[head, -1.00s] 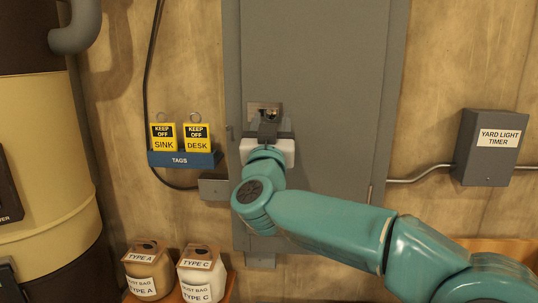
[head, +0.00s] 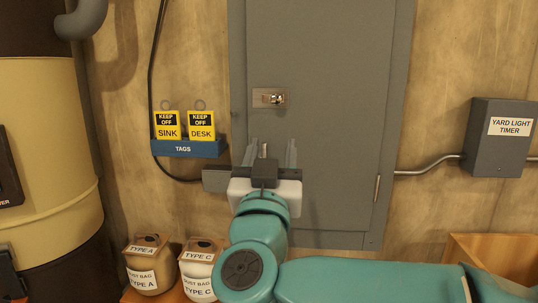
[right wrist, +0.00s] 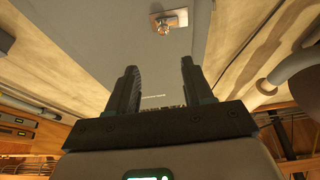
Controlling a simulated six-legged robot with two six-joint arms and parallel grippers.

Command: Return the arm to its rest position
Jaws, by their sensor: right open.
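My right gripper (head: 270,153) is in front of the lower part of the grey panel door (head: 330,130), with its two fingers pointing up and spread apart. Nothing is between the fingers. In the right wrist view the gripper (right wrist: 160,88) also shows open and empty. The door's latch plate (head: 270,98) sits above the fingertips, clear of them; it also shows at the top of the right wrist view (right wrist: 168,20). The door looks closed. My teal right arm comes in from the lower right. My left gripper is not in view.
A blue tag holder (head: 187,148) with two yellow "KEEP OFF" tags hangs left of the door. A yard light timer box (head: 499,138) is at right. Dust bags (head: 148,268) stand lower left beside a large cream drum (head: 45,150). A wooden box (head: 495,254) is lower right.

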